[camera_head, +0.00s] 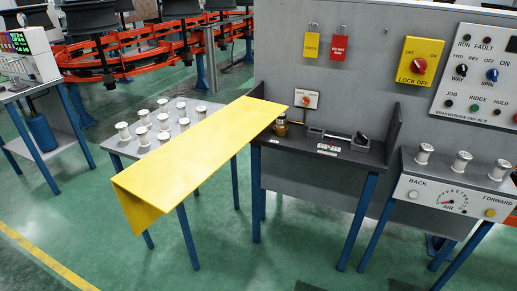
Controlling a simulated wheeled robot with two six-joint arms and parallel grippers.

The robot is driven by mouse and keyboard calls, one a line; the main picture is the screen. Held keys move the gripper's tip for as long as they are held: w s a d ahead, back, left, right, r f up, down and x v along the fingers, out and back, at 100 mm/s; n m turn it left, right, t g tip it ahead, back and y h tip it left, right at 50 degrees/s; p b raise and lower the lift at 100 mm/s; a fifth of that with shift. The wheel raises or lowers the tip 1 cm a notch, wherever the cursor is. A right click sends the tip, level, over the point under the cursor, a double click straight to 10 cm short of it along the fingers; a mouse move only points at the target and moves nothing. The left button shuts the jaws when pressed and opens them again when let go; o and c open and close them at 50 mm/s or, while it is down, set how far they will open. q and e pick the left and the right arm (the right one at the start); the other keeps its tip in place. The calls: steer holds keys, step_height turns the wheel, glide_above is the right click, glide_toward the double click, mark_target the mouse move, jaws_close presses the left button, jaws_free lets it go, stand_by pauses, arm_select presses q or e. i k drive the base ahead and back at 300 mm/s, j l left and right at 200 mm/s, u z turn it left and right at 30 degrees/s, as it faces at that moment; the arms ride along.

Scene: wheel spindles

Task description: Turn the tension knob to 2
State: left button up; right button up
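A small white panel (314,99) is on the grey wall above the dark bench. It carries an orange-red knob (306,101). Its markings are too small to read, so I cannot tell its setting or whether it is the tension knob. A larger red rotary switch (418,67) sits on a yellow lock-off box to the right. Neither of my grippers is in view.
A long yellow folded sheet (195,160) reaches across a table of white spools (163,137) toward the dark bench (345,150). At right, a control panel (480,75) hangs above a stand with a dial (452,199) and spools. Green floor is open in front.

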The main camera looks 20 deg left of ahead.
mark_target(361, 139)
steer(key=i+j+z, duration=0.1)
steer(key=j+z, duration=0.6)
steer(key=j, duration=0.2)
steer(key=j+z, duration=0.3)
steer(key=j, duration=0.8)
steer(key=k+j, duration=0.15)
steer(key=j, duration=1.2)
steer(key=k+j, duration=0.15)
steer(key=j, duration=0.55)
steer(key=k+l, duration=0.1)
steer(key=l, duration=0.7)
steer(key=k+l, duration=0.1)
steer(key=l, duration=1.5)
steer(key=i+l, duration=1)
steer(key=l, duration=0.2)
steer(key=l+z, duration=0.05)
